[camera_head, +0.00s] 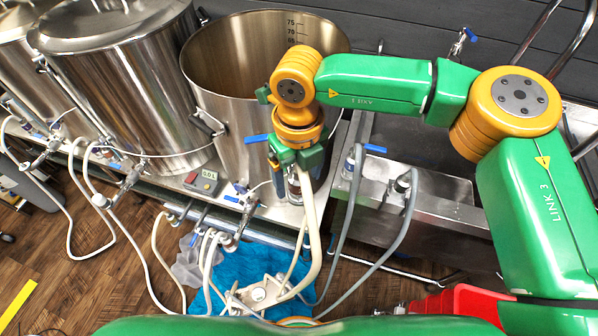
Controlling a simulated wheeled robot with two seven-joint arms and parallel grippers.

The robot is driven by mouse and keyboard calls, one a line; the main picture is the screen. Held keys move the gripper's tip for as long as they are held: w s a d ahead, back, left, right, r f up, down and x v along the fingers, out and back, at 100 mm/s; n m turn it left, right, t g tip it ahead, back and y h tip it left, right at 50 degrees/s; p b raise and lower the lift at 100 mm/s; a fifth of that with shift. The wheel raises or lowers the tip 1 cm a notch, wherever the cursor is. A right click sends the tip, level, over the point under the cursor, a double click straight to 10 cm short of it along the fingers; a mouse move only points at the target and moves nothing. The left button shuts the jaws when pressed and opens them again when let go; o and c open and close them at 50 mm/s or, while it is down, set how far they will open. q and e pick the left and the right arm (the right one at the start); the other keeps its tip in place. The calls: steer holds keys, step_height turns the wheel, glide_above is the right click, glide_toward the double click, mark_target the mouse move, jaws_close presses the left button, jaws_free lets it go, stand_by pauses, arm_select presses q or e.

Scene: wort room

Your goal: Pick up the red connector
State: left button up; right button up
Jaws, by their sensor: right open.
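My right arm comes in from the right, and its gripper (291,178) points down in front of the open steel pot, at the table's edge. Its jaws are open around or just in front of a small dark reddish fitting (295,187) at the top of a pale hose. This may be the red connector, but the fingers and wrist partly cover it, and I cannot tell whether they touch it. My left gripper is not in view.
Steel pots (125,85) stand at the left, with an open pot (225,105) behind the gripper. A steel sink (430,210) is at the right. Pale hoses (312,235) hang over a blue cloth (245,270). A red bin (458,305) stands at lower right.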

steer(key=shift+s+f, duration=0.15)
steer(key=shift+f, duration=0.15)
steer(key=shift+w+f, duration=0.1)
steer(key=shift+w, duration=0.1)
steer(key=shift+c, duration=0.3)
steer(key=shift+w+a, duration=0.1)
steer(key=shift+w, duration=0.05)
steer(key=c, duration=0.7)
jaws_close()
